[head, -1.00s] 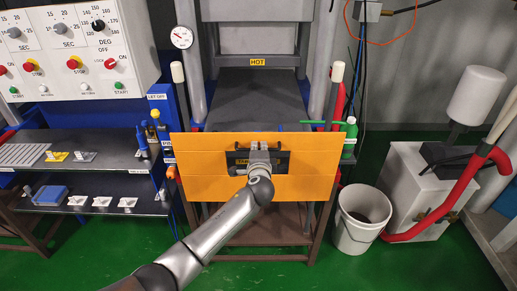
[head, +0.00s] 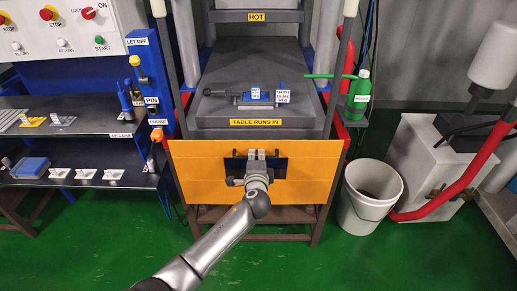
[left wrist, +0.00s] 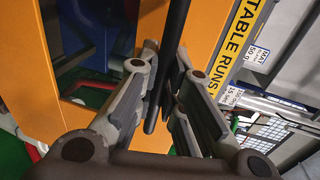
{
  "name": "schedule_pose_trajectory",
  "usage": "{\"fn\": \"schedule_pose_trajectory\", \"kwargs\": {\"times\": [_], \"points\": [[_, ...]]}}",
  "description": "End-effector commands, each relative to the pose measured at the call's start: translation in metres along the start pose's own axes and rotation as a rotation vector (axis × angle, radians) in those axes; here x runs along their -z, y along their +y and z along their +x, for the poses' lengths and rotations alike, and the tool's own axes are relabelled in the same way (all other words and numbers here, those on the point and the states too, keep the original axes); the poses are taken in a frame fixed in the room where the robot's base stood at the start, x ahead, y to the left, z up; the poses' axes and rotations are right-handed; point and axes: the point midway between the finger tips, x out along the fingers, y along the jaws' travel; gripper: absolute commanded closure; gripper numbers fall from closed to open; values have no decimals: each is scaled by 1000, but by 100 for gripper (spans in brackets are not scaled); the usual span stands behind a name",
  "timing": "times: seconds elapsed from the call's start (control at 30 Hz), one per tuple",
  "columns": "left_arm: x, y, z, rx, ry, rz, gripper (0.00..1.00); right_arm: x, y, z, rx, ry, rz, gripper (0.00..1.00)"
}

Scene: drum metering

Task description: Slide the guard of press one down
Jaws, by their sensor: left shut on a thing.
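The guard of press one is a wide orange panel (head: 202,173) with a dark window, at the front of the press and below the table in the head view. It also fills much of the left wrist view (left wrist: 205,25). My left gripper (head: 256,155) is at the middle of the guard, shut on its dark handle bar. In the left wrist view the black handle (left wrist: 174,30) runs between the fingers of the gripper (left wrist: 164,100). The fingers hide part of the handle. My right gripper is not in view.
The press table (head: 215,122) with its yellow "TABLE RUNS IN" label (head: 269,122) shows above the guard and bears a dark tool (head: 240,92). A white bucket (head: 365,205) stands to the right. Shelves (head: 90,150) stand at the left. Green floor is open in front.

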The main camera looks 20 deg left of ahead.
Motion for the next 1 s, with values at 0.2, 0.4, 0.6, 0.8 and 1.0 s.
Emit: {"fn": "schedule_pose_trajectory", "kwargs": {"times": [0.2,0.4,0.6,0.8,1.0], "points": [[-3,16,-5,-6,-2,1,100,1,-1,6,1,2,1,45],[-3,18,-6,-8,-2,1,100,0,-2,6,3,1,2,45],[-3,20,-6,-11,-2,1,86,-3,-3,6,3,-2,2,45],[-3,17,-6,-7,-1,1,69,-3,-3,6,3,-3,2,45],[-3,14,-5,-2,-1,1,69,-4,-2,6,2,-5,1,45]]}}
